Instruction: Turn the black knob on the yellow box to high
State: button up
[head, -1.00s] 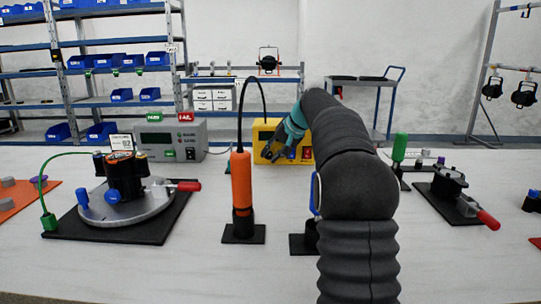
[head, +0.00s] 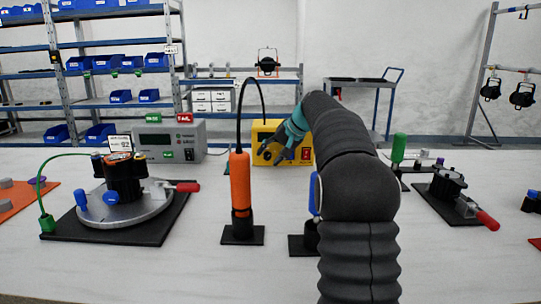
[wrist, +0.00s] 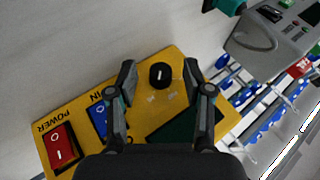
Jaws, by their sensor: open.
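The yellow box (head: 262,131) stands at the back of the table. My arm and gripper cover part of its front. In the wrist view the yellow face (wrist: 140,145) fills the middle. The round black knob (wrist: 160,75) sits near one edge of it, with a white pointer line running roughly up and down in the picture. My gripper (wrist: 160,73) is open, with one finger on each side of the knob and a visible gap on both sides. In the head view my gripper (head: 265,153) is in front of the box; the knob cannot be made out there.
The yellow face also has a red POWER switch (wrist: 61,146), a blue switch (wrist: 98,120) and a dark green panel (wrist: 187,130). A grey meter box (head: 170,142) stands left of the yellow box. An orange upright tool (head: 241,190) stands nearer on the table.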

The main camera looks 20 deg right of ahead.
jog(key=v, duration=1.2)
